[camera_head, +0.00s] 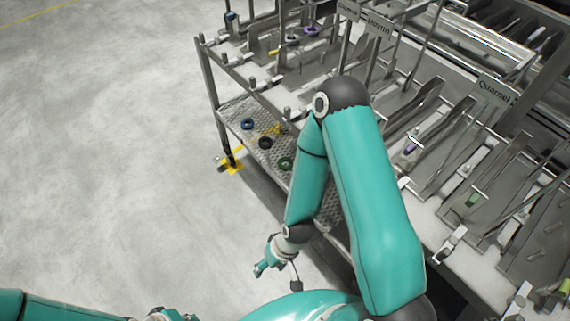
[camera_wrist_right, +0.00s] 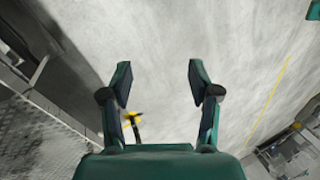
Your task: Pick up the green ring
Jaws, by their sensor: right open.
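The green ring (camera_head: 285,163) lies on the perforated lower shelf (camera_head: 240,112) of the metal rack, close to the left side of my right arm. My right gripper (camera_head: 262,268) is open and empty, over the floor outside the rack and well apart from the ring. In the right wrist view its two fingers (camera_wrist_right: 160,82) are spread with bare floor beyond, and the ring does not show there. A part of my left arm (camera_head: 165,314) shows at the bottom edge; its fingers cannot be made out.
A black ring (camera_head: 265,143) and a blue ring (camera_head: 247,124) lie on the same shelf, beyond the green one. Slotted upper racks overhang the shelf. The floor at left is clear.

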